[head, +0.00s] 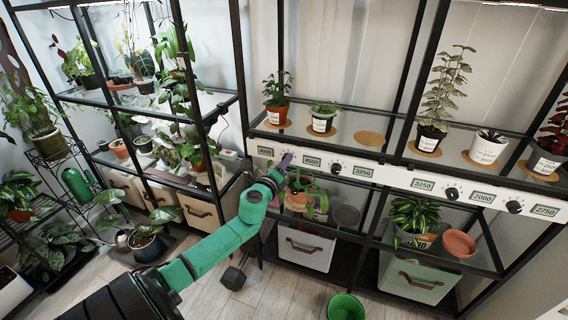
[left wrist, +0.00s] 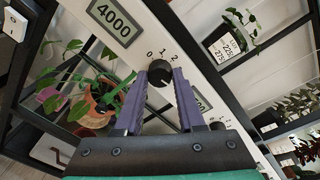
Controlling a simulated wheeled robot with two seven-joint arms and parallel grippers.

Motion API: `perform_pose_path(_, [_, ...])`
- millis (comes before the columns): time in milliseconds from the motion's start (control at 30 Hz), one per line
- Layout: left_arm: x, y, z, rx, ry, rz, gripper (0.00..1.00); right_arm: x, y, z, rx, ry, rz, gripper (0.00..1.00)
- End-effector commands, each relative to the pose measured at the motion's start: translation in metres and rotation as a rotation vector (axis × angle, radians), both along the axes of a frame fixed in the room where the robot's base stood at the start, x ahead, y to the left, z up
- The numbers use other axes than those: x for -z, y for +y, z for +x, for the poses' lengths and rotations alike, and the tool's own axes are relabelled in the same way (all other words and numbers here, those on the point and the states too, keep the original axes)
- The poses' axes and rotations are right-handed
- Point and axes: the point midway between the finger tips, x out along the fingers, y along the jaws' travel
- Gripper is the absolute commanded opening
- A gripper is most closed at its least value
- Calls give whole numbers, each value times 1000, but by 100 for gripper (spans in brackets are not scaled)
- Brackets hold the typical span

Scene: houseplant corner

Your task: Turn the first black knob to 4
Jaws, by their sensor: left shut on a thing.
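The first black knob (left wrist: 160,73) sits on the white panel strip beside the display reading 4000 (left wrist: 114,17). Small marks 0, 1 and 2 show around its upper side; the marks farther round are hidden or too small to read. My left gripper (left wrist: 160,77) has its two purple fingers on either side of the knob and is shut on it. In the head view my left gripper (head: 284,161) reaches the panel (head: 395,178) between the 4000 and the second display, and covers the first knob. My right gripper is not in view.
More black knobs (head: 336,168) and displays run along the panel to the right. Potted plants on cork mats stand on the shelf above. An orange-potted plant (head: 298,186) stands just below my gripper. A green bucket (head: 345,307) is on the floor.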

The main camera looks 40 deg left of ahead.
Motion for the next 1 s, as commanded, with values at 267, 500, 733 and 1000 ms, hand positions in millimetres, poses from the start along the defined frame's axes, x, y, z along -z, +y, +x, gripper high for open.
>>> perform_pose_path(267, [1,0,0,0,2,1,68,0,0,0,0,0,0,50])
perform_pose_path(500, [0,0,0,0,0,0,68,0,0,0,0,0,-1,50])
perform_pose_path(733, [0,-5,-15,2,2,-1,68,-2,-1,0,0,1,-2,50])
perform_pose_path(1000, [-2,-26,-78,1,5,-2,68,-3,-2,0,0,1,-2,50])
